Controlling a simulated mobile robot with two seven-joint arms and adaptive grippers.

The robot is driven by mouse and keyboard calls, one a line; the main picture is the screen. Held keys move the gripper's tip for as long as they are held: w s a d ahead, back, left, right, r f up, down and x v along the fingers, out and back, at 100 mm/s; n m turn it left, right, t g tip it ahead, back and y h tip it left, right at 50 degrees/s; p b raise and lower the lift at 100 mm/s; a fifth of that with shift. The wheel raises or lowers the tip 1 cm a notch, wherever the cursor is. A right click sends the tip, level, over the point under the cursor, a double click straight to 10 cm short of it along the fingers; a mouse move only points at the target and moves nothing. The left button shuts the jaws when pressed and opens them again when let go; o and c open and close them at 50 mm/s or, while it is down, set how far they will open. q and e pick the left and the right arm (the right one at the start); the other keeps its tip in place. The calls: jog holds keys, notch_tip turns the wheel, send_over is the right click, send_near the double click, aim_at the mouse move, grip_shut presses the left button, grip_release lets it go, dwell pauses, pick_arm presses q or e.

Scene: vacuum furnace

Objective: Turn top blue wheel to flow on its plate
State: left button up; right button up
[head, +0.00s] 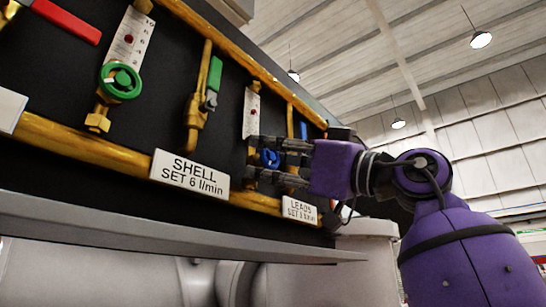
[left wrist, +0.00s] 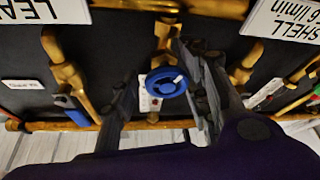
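The blue wheel (head: 270,158) sits on a gold pipe on the black panel, partly hidden behind my gripper's fingers. It shows whole in the left wrist view (left wrist: 166,82), with a white mark on its rim. A white scale plate with a red dot (head: 251,113) stands above it. The sign LEADS (head: 299,210) is at the lower right, its number too small to read surely. My left gripper (head: 254,158) is open, its fingers on either side of the wheel; in the left wrist view (left wrist: 160,68) gaps show on both sides. My right gripper is not in view.
A green wheel (head: 121,82) is further left, above the sign SHELL SET 6 l/min (head: 190,173). Between the wheels is a green-handled valve (head: 214,74). A red handle (head: 67,20) is at upper left. A grey ledge (head: 150,228) runs below the panel.

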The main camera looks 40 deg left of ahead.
pick_arm(q)
jog(key=shift+s, duration=0.15)
jog(key=c, duration=0.8)
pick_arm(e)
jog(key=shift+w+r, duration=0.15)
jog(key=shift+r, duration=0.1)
pick_arm(q)
jog(key=shift+r+n, duration=0.1)
jog(key=shift+n, duration=0.2)
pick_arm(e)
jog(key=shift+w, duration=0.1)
pick_arm(q)
jog(key=shift+n+g, duration=0.4)
jog(key=shift+n, duration=0.1)
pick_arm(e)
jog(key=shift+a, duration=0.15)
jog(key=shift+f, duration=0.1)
pick_arm(q)
jog(key=o, duration=0.9)
jog(key=shift+o, duration=0.8)
jog(key=shift+w, duration=0.3)
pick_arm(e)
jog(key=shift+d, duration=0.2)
pick_arm(q)
jog(key=shift+s+d, duration=0.15)
